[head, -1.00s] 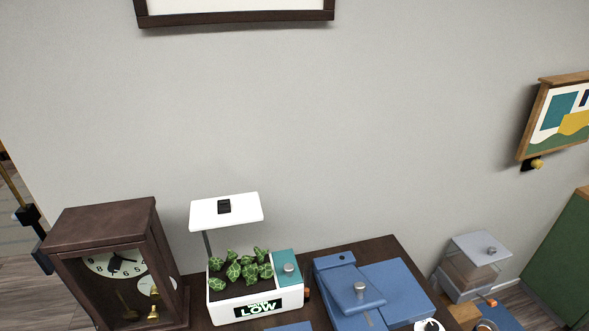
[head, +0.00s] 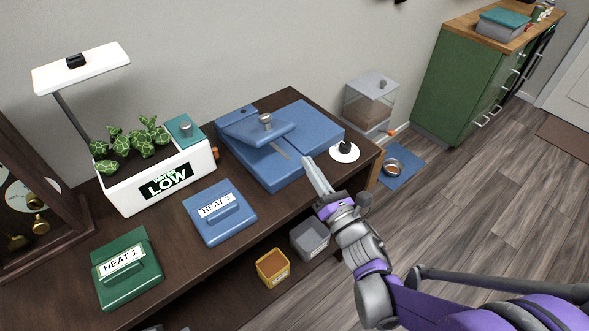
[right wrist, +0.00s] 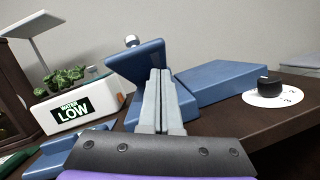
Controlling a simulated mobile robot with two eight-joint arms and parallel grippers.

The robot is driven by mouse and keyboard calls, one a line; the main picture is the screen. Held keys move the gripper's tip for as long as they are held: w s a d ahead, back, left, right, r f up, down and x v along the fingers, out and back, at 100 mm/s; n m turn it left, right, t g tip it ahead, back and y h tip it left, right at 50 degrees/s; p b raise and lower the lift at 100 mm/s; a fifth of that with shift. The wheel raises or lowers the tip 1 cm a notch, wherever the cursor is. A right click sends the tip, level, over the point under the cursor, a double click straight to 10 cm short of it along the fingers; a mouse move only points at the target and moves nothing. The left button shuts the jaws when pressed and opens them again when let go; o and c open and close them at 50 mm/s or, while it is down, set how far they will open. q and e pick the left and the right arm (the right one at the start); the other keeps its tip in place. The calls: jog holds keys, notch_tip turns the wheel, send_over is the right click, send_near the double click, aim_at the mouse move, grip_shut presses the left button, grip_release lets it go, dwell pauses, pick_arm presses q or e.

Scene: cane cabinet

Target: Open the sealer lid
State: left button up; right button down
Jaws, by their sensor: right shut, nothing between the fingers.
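The sealer (head: 305,123) is a blue box on the dark wooden cabinet top. In the right wrist view the lid (right wrist: 140,62) slopes upward just behind the fingertips. My right gripper (head: 307,161) is shut and empty at the sealer's front right edge. I cannot tell whether the fingers touch the lid. My left gripper is out of view.
A white planter (head: 165,177) stands left of the sealer, with a blue HEAT 3 pad (head: 222,225) and green HEAT 1 pad (head: 125,285) in front. A white dial (head: 344,152) sits right of it. Yellow (head: 272,268) and grey (head: 309,239) bins are below.

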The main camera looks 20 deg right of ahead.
jog(key=n+y, duration=0.1)
jog(key=n, duration=0.1)
jog(key=s+a+f+n+y+b, duration=0.1)
jog(key=f+n+y, duration=0.1)
jog(key=n, duration=0.1)
jog(key=shift+s+a+f+n, duration=0.2)
jog(key=shift+s+f+n, duration=0.05)
jog(key=shift+s+n, duration=0.1)
jog(key=shift+a+f+n+y, duration=0.1)
jog(key=shift+a+n+y, duration=0.1)
jog(key=shift+n+y, duration=0.35)
jog(key=shift+w+a, duration=0.1)
jog(key=shift+w, duration=0.05)
jog(key=x, duration=0.9)
jog(key=shift+w+r, duration=0.15)
jog(key=shift+r, duration=0.2)
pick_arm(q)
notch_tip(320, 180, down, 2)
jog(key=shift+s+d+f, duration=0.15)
